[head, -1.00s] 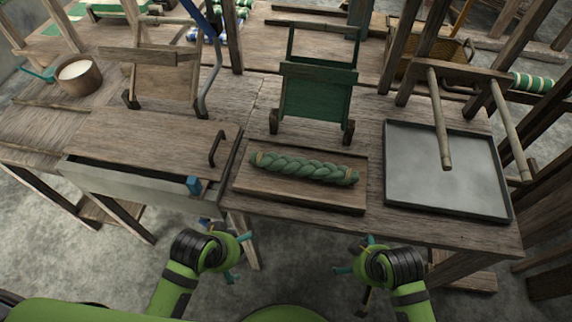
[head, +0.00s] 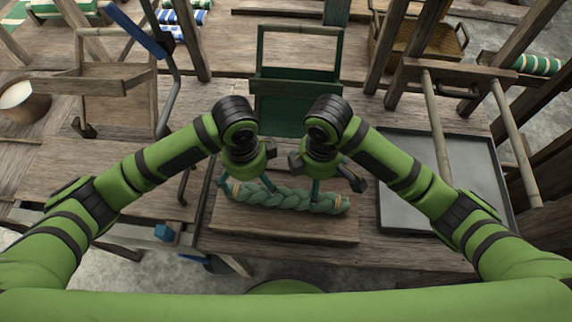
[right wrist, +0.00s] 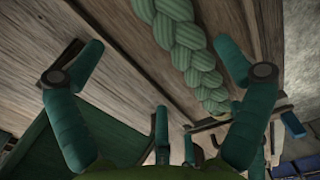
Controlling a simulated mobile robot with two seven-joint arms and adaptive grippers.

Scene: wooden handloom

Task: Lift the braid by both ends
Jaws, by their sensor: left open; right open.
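The green braid (head: 290,199) lies across a wooden board, with tan ties near its ends. My left gripper (head: 247,185) is over the braid's left end, with its teal fingers apart and hiding part of it. My right gripper (head: 328,186) is over the right part of the braid, also open. In the right wrist view the braid (right wrist: 187,50) runs between the spread fingers of the right gripper (right wrist: 160,62), nearer the right-hand finger. Neither gripper holds it. Whether the fingertips touch the braid or board I cannot tell.
The wooden board (head: 285,228) sits near the table's front edge. A dark green upright panel (head: 283,112) stands close behind my grippers. A grey metal tray (head: 408,212) lies to the right, under my right arm.

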